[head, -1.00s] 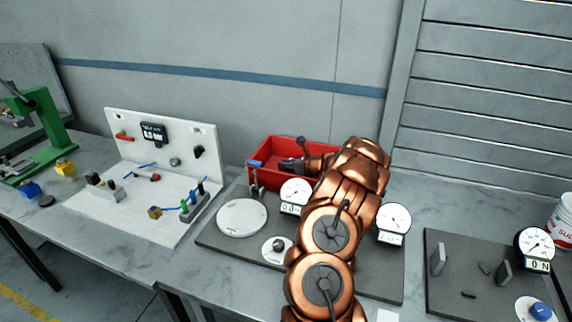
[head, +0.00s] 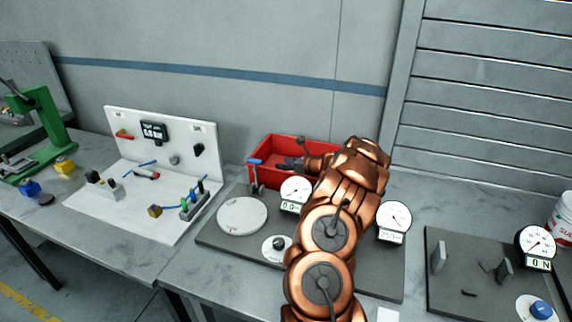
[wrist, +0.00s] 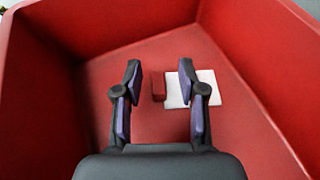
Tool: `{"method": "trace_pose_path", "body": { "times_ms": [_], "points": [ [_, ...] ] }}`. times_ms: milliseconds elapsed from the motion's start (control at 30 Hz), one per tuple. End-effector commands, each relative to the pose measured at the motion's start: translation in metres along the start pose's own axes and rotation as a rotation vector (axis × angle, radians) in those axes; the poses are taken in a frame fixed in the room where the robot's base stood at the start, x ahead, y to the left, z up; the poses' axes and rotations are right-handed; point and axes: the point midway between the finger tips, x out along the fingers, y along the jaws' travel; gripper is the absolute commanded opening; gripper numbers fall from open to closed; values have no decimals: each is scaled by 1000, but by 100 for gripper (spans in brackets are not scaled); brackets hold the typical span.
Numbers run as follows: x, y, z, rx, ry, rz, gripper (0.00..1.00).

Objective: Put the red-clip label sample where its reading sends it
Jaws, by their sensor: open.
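The label sample, a white card (wrist: 176,94) with a red clip (wrist: 158,85) at its left edge, appears to lie on the floor of the red bin in the wrist view. My gripper (wrist: 159,78) is open and empty above the bin floor. The clip shows between its fingertips, and the right finger covers part of the card. In the head view my gripper (head: 290,164) reaches into the red bin (head: 263,142), and the sample cannot be made out there. My copper arm hides the bin's right part.
A dark plate before the bin carries a white disc (head: 242,215), a knob (head: 278,247), a blue-handled lever (head: 256,172) and two gauges (head: 295,190) (head: 394,216). Another gauge (head: 537,243) stands right. A white board fixture (head: 160,150) stands left. Bare bench lies between the stations.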

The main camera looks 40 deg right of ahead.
Motion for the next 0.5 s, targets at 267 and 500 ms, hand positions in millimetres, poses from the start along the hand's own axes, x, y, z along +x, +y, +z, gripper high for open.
{"method": "trace_pose_path", "body": {
  "times_ms": [267,500],
  "points": [
    [-23,-2,11,-1,-5,-5,41],
    [-55,-1,10,0,-4,-3,41]
  ]
}}
